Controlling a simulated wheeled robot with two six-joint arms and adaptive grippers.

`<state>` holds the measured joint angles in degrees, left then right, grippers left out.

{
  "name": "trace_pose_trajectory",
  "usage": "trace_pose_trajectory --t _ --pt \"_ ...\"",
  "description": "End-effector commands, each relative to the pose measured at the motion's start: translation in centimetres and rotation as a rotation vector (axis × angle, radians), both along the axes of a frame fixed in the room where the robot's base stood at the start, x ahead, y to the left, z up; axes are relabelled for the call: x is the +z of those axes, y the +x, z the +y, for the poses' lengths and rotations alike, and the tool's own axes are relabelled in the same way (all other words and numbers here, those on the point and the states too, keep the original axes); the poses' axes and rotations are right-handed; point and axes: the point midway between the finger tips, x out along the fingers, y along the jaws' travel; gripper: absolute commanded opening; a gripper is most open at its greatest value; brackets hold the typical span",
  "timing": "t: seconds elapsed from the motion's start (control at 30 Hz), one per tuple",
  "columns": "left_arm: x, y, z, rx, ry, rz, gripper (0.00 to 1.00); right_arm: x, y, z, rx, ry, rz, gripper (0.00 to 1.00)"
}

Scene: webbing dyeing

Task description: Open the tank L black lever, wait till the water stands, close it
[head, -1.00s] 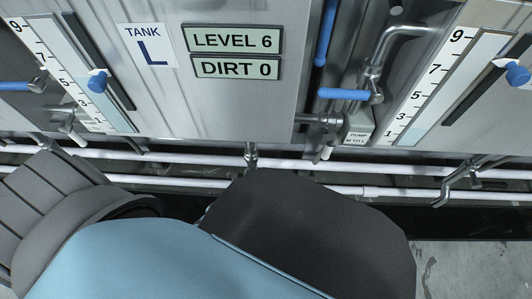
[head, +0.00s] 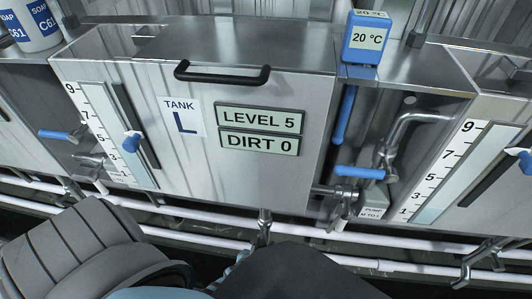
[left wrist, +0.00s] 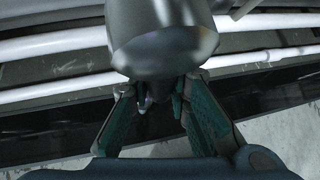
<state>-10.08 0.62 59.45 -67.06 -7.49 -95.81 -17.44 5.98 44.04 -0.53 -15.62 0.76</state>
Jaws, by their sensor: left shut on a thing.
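Tank L (head: 180,165) is a steel tank with a white L label (head: 183,117). Its displays read LEVEL 5 (head: 260,119) and DIRT 0 (head: 259,143). A numbered gauge (head: 107,130) with a blue pointer (head: 131,143) is on its left front. A metal outlet pipe (head: 264,226) hangs under the tank. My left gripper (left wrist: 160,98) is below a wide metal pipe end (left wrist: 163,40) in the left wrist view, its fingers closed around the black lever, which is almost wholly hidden. In the head view my arm covers most of this gripper. My right gripper is out of view.
Blue-handled valves (head: 360,172) stand right of tank L, below a blue 20 °C box (head: 366,38). A black bar handle (head: 222,75) is at the tank's top front. White pipes (head: 190,237) run low across the front. Another gauge (head: 455,165) is at right.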

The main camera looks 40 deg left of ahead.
Motion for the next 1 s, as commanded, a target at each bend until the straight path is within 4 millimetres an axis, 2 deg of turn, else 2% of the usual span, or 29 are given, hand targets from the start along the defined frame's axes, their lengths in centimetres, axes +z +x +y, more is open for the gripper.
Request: trace_pose_trajectory --t 0.07,0.1,0.23,0.67,0.83,1.0 --pt "0.0 0.0 -0.1 -0.001 -0.001 0.0 0.0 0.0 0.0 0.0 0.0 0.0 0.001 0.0" --pt "0.0 0.0 -0.1 -0.001 -0.001 -0.001 0.19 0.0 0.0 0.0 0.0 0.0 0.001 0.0" --pt "0.0 0.0 -0.1 -0.001 -0.001 -0.001 0.38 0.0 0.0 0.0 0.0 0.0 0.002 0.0" --pt "0.5 -0.6 -0.1 0.002 0.0 -0.002 0.38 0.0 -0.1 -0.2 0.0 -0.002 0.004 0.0" --pt "1.9 -2.1 -0.4 0.0 -0.004 -0.001 0.38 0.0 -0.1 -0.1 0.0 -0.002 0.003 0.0" --pt "4.3 -4.7 -0.9 0.0 -0.003 -0.001 0.38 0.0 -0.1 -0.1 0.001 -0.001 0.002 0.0"
